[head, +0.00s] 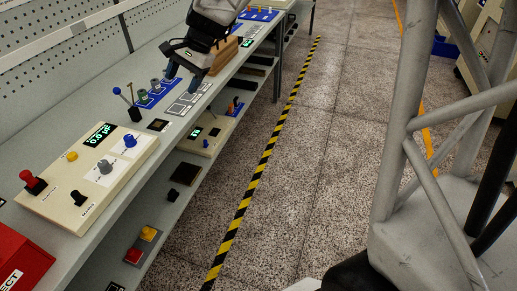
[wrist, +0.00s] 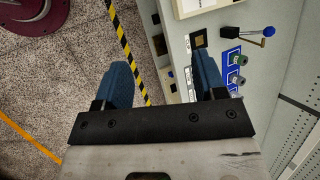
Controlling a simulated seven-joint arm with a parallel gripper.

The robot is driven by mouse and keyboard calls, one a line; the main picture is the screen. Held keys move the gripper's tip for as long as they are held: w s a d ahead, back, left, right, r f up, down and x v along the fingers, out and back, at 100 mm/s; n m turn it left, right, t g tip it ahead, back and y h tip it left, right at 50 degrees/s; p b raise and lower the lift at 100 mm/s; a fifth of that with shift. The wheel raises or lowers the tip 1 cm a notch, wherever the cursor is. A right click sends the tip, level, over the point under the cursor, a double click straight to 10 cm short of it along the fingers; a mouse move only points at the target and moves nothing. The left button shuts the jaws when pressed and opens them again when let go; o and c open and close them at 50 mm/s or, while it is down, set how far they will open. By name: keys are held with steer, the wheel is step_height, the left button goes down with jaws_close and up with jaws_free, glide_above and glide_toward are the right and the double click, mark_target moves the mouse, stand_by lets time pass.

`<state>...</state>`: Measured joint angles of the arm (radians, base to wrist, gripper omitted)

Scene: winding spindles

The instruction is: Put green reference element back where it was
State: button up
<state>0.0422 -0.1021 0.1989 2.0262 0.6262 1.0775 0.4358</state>
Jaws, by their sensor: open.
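My gripper (head: 183,80) is open above the bench. In the wrist view its blue fingers stand wide apart with nothing between them (wrist: 162,72). A blue mat (head: 153,97) on the bench carries several small knobbed elements. The one at its near end (head: 142,97) looks green; another greyish-green one (head: 155,84) stands behind it. In the wrist view the blue mat (wrist: 231,52) is right of the right finger, with greenish elements (wrist: 242,60) on it. A pale plate with outlined squares (head: 188,98) lies beside the mat, near the bench edge, partly below my gripper.
A cream console (head: 82,185) with a green-lit display and knobs stands nearer, with a blue-knobbed lever (head: 127,102) behind it. A red box (head: 20,262) is at lower left. A wooden block (head: 222,56) is beyond my gripper. A lower shelf holds other devices (head: 205,134).

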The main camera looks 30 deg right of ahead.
steer(key=s+d+n+h, duration=0.2)
steer(key=s+n, duration=0.1)
steer(key=s, duration=0.7)
steer(key=s+d+f+n+t+h, duration=0.1)
steer(key=s+d+n+h, duration=0.1)
steer(key=s, duration=0.9)
steer(key=s+d+n+t+h, duration=0.1)
steer(key=s+d+n+h, duration=0.1)
steer(key=s, duration=0.8)
steer(key=shift+s+d+f+n, duration=0.3)
steer(key=shift+d+n, duration=0.2)
steer(key=shift+n, duration=0.5)
